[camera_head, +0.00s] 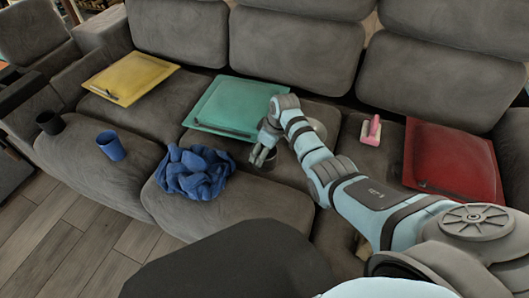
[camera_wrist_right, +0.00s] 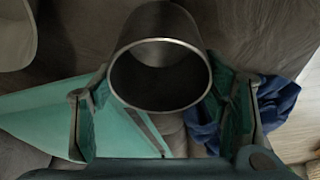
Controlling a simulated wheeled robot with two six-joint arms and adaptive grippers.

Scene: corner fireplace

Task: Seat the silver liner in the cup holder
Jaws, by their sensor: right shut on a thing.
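The silver liner (camera_wrist_right: 160,60) is an open, hollow metal cylinder with a bright rim and a dark inside. In the right wrist view it sits between the two fingers of my right gripper (camera_wrist_right: 162,115), which is shut on it. In the head view my right gripper (camera_head: 262,152) is over the middle of the sofa, beside the teal board, with the dark liner (camera_head: 269,163) at its fingers. A black cup-shaped thing (camera_head: 50,122) stands at the sofa's left end; I cannot tell if it is the cup holder. My left gripper is not in view.
A blue cup (camera_head: 111,145) and a crumpled blue cloth (camera_head: 193,171) lie on the front seats. A yellow board (camera_head: 130,77), a teal board (camera_head: 232,105), a pink-handled brush (camera_head: 372,131) and a red board (camera_head: 455,160) are on the seats behind.

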